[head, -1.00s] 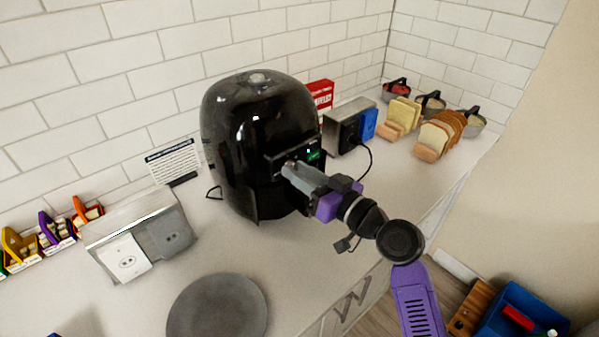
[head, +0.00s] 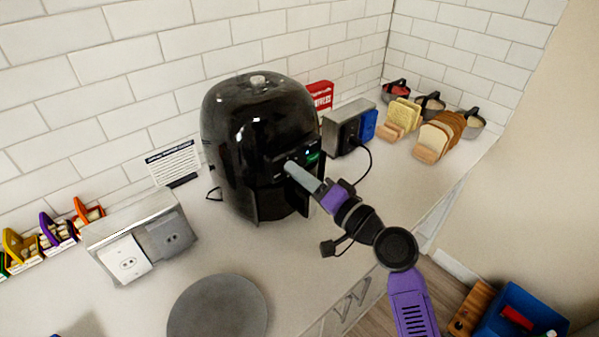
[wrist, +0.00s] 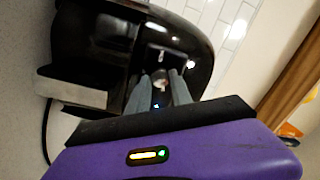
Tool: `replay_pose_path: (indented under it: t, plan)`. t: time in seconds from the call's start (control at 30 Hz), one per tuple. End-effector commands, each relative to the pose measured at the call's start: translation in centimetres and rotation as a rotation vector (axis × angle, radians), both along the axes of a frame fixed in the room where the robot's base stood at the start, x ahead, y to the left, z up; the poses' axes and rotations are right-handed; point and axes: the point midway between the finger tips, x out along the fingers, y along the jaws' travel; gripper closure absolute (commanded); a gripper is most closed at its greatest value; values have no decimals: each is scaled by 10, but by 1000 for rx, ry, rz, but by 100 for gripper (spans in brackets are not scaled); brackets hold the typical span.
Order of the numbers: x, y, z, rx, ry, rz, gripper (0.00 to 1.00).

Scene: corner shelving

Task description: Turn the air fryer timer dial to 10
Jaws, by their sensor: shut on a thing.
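The black air fryer (head: 235,135) stands upright on the counter, its control panel facing my arm. A small green display (head: 313,157) shows on the panel. My gripper (head: 290,166) reaches the panel and its grey fingers are shut on the timer dial. In the wrist view the gripper (wrist: 160,90) has its fingertips on either side of the pale round dial (wrist: 160,76), against the air fryer's front (wrist: 120,45). The dial's marks and its setting are too small to read. In the head view the fingers hide the dial.
A grey plate (head: 218,310) lies on the counter in front. An outlet box (head: 125,258) stands at left and another box with a cord (head: 345,130) at right. Bread slices (head: 437,138) and baskets stand at the back right. A label card (head: 173,163) stands behind.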

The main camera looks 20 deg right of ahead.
Motion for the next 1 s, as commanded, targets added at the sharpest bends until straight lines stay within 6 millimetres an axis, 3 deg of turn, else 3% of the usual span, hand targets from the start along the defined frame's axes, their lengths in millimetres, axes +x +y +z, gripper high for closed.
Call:
replay_pose_path:
  t: [0.4,0.93,0.97,1.0]
  plan:
    - [0,-1,0,170,55,-3,100]
    - [0,-1,-1,189,61,-3,100]
    - [0,-1,-1,189,61,-3,70]
    - [0,-1,-1,189,62,-3,62]
